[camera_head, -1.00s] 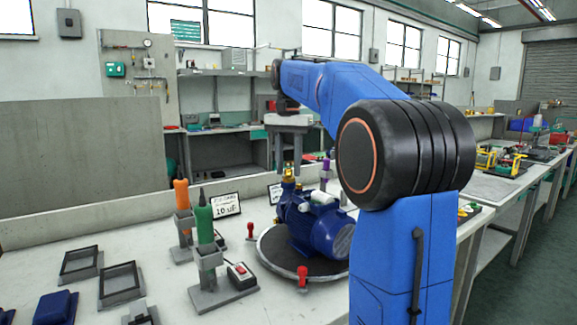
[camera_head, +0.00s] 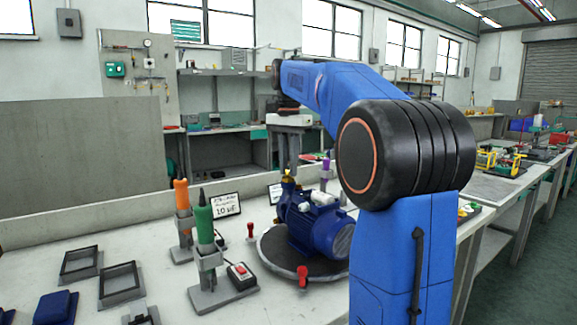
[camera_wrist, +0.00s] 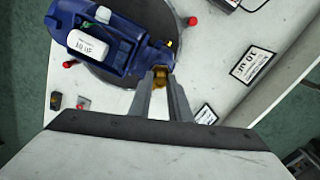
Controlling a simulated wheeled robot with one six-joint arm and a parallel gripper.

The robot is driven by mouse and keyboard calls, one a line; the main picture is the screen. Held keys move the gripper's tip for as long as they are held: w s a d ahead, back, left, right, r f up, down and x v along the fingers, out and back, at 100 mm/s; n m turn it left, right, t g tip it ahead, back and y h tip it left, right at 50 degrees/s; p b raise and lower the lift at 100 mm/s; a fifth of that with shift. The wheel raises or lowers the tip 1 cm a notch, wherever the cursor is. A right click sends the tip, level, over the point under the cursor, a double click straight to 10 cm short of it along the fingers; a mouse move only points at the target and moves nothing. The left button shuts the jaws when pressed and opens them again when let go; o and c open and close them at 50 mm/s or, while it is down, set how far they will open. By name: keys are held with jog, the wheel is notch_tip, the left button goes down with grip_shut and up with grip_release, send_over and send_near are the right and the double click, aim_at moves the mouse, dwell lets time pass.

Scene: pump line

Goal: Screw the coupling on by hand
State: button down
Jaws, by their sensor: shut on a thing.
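The blue pump (camera_head: 318,225) with a white box on top stands on a dark round turntable (camera_head: 272,262). It also shows at upper left in the wrist view (camera_wrist: 95,45). A brass coupling (camera_wrist: 162,76) sits at the pump's port end, between my fingertips. In the head view, brass shows at the pump's left end (camera_head: 288,180), just below my fingers. My gripper (camera_wrist: 163,84) points down and is shut on the coupling. The fingers hide part of the coupling, and I cannot see its thread or how far it is seated.
Red clamp knobs (camera_head: 302,275) stand around the turntable. Left of it are a green-handled tool (camera_head: 204,225) and an orange-handled tool (camera_head: 182,200) in stands, a red-button switch box (camera_head: 241,273) and a sign (camera_head: 226,206). Empty black frames (camera_head: 121,283) lie at left.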

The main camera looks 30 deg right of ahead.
jog(key=shift+m, duration=0.3)
jog(key=shift+m, duration=1.7)
jog(key=shift+m, duration=1.8)
jog(key=shift+m, duration=1.7)
